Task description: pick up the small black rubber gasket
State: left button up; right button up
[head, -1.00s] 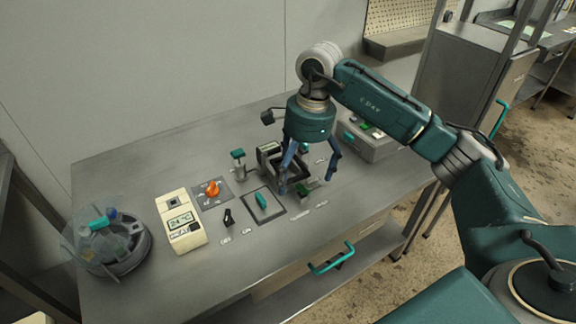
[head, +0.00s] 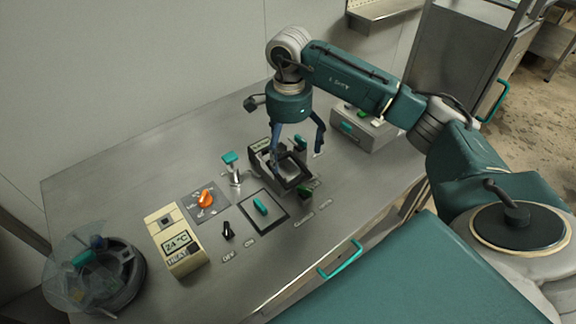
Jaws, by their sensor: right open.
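My right gripper (head: 298,162) hangs fingers-down over the right part of the steel bench, with its two blue fingers spread apart and nothing seen between them. Below and behind the fingers is a black open-topped holder (head: 303,180) with a grey inside. I cannot make out the small black rubber gasket for certain; the fingers and the holder's dark walls hide part of that spot. I cannot tell whether the fingers touch the holder. My left gripper is not in view.
On the steel bench (head: 125,185) stand a cream 24 °C heat unit (head: 176,243), an orange knob (head: 206,198), a black switch (head: 228,231), a teal switch (head: 261,206), a teal-topped post (head: 231,166), a clear-lidded round container (head: 120,275) and a grey button box (head: 362,130).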

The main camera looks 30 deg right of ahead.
aim_at(308, 175)
notch_tip(308, 175, down, 6)
jog(key=p, duration=0.2)
jog(key=shift+w+f+p, duration=0.1)
jog(key=shift+w+p, duration=0.05)
jog(key=shift+p, duration=0.15)
jog(key=c, duration=0.3)
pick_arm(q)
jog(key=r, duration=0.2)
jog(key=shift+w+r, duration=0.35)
pick_arm(e)
jog(key=c, duration=1)
jog(key=shift+c, duration=0.2)
